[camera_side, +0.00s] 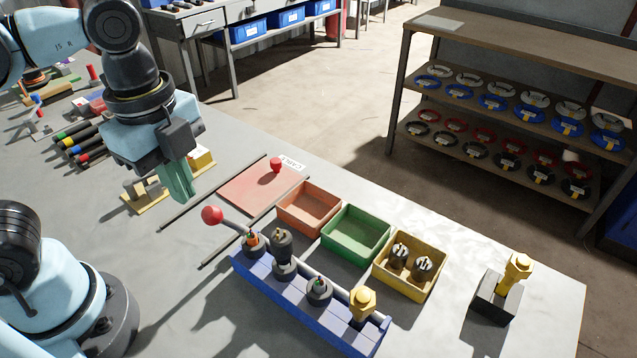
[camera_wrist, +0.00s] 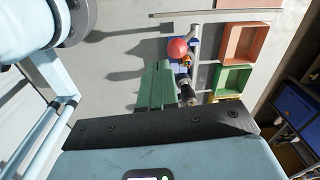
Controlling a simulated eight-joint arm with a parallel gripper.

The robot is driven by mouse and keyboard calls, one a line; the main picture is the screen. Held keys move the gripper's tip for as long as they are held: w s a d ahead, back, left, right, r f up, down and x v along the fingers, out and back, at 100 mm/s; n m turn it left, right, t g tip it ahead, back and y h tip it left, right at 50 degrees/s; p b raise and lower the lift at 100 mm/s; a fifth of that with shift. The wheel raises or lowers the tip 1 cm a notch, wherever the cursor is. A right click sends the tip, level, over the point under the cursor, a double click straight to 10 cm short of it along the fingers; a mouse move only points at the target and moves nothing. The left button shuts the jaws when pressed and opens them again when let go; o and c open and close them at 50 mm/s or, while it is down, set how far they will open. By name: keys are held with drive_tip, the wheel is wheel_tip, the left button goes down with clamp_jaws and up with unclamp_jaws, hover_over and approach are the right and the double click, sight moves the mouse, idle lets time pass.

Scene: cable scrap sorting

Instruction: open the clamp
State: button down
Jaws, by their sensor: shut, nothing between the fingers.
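The clamp has a grey lever ending in a red ball knob (camera_side: 212,214) at the left end of a blue rack (camera_side: 270,284). The lever slopes down to a pale bar (camera_side: 335,291) lying along the rack; whether the clamp is locked I cannot tell. The rack holds black connectors (camera_side: 283,250) and a yellow one (camera_side: 362,302). My gripper (camera_side: 184,192) has green fingers, shut and empty, above the table, apart from the knob, up and left of it. In the wrist view, the gripper (camera_wrist: 158,66) is left of the red knob (camera_wrist: 177,48), and the rack is partly hidden.
Red (camera_side: 309,207) and green (camera_side: 355,235) trays are empty; a yellow tray (camera_side: 408,285) holds two black connectors. A black block (camera_side: 496,298) with a yellow connector stands at right. Dark rods (camera_side: 238,237) lie beside a reddish mat (camera_side: 256,188).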

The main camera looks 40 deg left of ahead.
sight(209, 208)
drive_tip(key=shift+m, duration=0.7)
drive_tip(key=w+f, duration=0.1)
drive_tip(key=f, duration=0.1)
drive_tip(key=w+f, duration=0.1)
drive_tip(key=f, duration=0.1)
drive_tip(key=w+f, duration=0.1)
drive_tip(key=f, duration=0.1)
drive_tip(key=shift+d, duration=0.1)
drive_tip(key=shift+w+r, duration=0.15)
drive_tip(key=shift+w, duration=0.9)
drive_tip(key=shift+w+f, duration=0.2)
drive_tip(key=shift+w, duration=0.6)
drive_tip(key=shift+w+f, duration=0.2)
drive_tip(key=shift+w, duration=0.65)
drive_tip(key=shift+w+f, duration=0.2)
drive_tip(key=shift+w, duration=0.6)
